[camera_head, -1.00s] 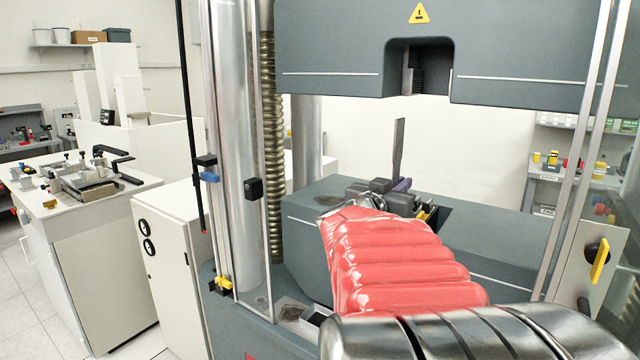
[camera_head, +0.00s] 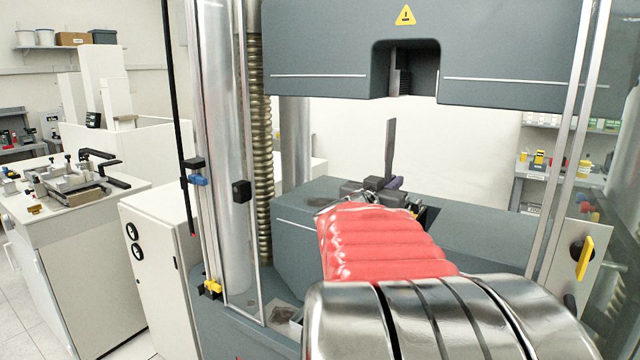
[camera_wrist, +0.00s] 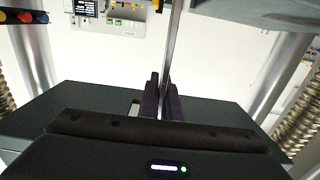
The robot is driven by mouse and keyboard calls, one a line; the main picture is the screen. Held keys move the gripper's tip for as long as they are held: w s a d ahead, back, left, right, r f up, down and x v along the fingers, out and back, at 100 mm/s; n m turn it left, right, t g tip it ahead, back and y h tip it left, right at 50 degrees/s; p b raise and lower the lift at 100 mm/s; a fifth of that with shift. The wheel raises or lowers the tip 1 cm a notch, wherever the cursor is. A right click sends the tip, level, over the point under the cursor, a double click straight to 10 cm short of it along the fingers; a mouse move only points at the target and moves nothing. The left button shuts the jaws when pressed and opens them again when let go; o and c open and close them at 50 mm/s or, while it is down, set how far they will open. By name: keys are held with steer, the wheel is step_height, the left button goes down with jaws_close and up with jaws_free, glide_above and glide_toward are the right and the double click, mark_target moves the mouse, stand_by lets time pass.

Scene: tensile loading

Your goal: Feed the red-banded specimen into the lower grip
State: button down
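A thin dark grey strip, the specimen (camera_head: 390,148), stands upright above the lower part of the testing machine; no red band shows on it. In the wrist view the strip (camera_wrist: 178,35) rises from between two dark fingers. My gripper (camera_wrist: 163,97) appears shut on the strip's lower part. In the head view only a bit of my gripper (camera_head: 384,183) shows, beyond my red arm sleeve. The upper grip (camera_head: 404,78) sits in a recess of the crosshead, above and apart from the strip's top. The lower grip is largely hidden behind my arm, and the strip's bottom end is hidden.
The grey crosshead (camera_head: 330,50) hangs overhead. A steel column (camera_head: 220,130) and threaded screw (camera_head: 260,150) stand left, slim rails (camera_head: 568,140) right. The grey machine base (camera_head: 470,238) lies below. A white bench (camera_head: 70,215) with a fixture is far left.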

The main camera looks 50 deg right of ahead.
steer(key=w+d, duration=0.3)
steer(key=d, duration=1.8)
steer(key=shift+w+f, duration=0.2)
stand_by(2.4)
steer(key=shift+f, duration=0.25)
stand_by(1.7)
steer(key=c, duration=1.9)
jaws_free()
steer(key=shift+f, duration=0.1)
